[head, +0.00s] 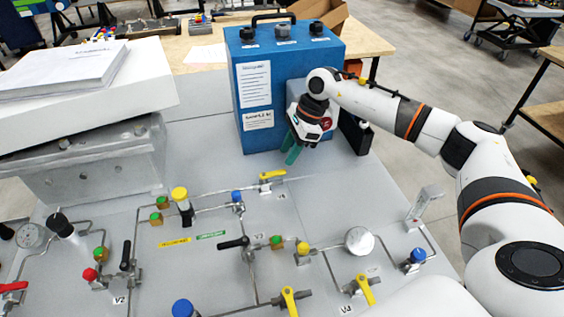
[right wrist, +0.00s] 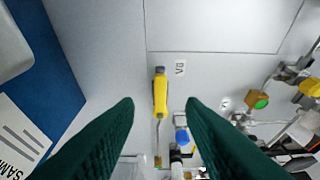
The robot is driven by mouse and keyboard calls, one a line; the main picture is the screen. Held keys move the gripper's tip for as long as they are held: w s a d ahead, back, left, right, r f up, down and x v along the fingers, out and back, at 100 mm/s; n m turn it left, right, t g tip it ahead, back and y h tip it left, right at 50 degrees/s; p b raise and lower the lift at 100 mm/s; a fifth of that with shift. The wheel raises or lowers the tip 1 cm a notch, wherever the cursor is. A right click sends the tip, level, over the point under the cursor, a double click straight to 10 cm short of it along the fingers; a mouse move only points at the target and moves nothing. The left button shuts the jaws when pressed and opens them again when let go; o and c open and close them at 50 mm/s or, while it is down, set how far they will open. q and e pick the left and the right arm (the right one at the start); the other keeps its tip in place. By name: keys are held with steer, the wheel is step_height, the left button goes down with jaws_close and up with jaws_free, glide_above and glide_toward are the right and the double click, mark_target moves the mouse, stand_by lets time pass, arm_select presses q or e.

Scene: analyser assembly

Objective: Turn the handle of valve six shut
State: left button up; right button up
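The yellow handle of valve six (head: 272,175) is on the grey panel in front of the blue box in the head view. In the right wrist view, the yellow handle (right wrist: 160,92) sits beside a small label (right wrist: 180,68) that seems to read V6. The handle lies roughly along its pipe. My right gripper (head: 291,149) is above the panel, just behind the handle and close to the blue box. In the right wrist view, my right gripper (right wrist: 160,108) has its green fingers wide apart, with the handle visible between and beyond them, not touched. My left gripper is not in view.
The blue box (head: 285,85) stands right behind the gripper. Other valves include a black handle (head: 234,243) and yellow handles (head: 289,301) (head: 366,290). A round gauge (head: 359,240) is at the right. A thick paper stack (head: 62,70) is at left. Panel around valve six is fairly clear.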

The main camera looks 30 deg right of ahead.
mark_target(278, 172)
steer(key=shift+p+x, duration=0.4)
steer(key=shift+x, duration=2.3)
jaws_close()
